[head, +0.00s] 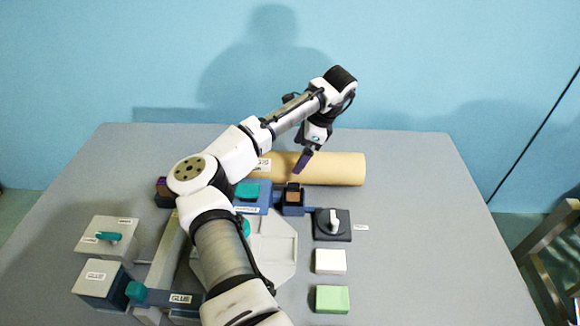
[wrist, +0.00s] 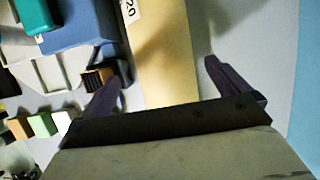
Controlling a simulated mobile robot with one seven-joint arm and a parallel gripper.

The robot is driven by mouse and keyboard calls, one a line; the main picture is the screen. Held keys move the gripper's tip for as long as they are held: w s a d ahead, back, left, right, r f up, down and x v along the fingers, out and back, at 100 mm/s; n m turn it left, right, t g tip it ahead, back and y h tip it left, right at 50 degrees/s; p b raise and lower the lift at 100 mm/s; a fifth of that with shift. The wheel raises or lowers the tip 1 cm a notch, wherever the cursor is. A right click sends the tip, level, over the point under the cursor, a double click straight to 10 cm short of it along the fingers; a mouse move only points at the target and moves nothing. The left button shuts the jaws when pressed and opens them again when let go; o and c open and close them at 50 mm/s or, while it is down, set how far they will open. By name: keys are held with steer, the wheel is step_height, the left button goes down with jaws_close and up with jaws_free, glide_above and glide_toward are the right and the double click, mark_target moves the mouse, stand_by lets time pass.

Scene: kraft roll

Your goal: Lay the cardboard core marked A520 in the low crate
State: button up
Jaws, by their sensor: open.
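The cardboard core (head: 335,168) is a long tan tube lying crosswise at the back of the grey table. A white label at its left part is half hidden by my arm; the wrist view shows the core (wrist: 165,55) with a label ending in "20". My gripper (head: 303,162) is open and empty, pointing down at the core's middle. In the wrist view the core lies between the spread fingers (wrist: 162,72); I cannot tell how far above it they are. I cannot make out for sure which container is the low crate; a pale, low-walled tray (head: 282,243) lies partly behind my arm.
A blue box (head: 256,204) with a teal piece and a small dark-blue holder (head: 292,208) with a brown block stand just before the core. A black knob box (head: 332,226), a white block (head: 330,261) and a green block (head: 332,299) line the right. Grey boxes (head: 98,284) stand left.

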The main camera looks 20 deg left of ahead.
mark_target(290, 165)
steer(key=shift+w+p+x, duration=0.15)
steer(key=shift+p+x, duration=0.45)
steer(key=shift+x, duration=1.15)
steer(key=shift+w+p+x, duration=0.15)
steer(key=shift+p+x, duration=0.4)
steer(key=shift+x, duration=1.2)
steer(key=shift+a+r, duration=0.15)
steer(key=c, duration=1.4)
steer(key=shift+c, duration=0.2)
steer(key=shift+r, duration=0.15)
step_height(290, 165, up, 18)
steer(key=b, duration=0.4)
steer(key=shift+f, duration=0.25)
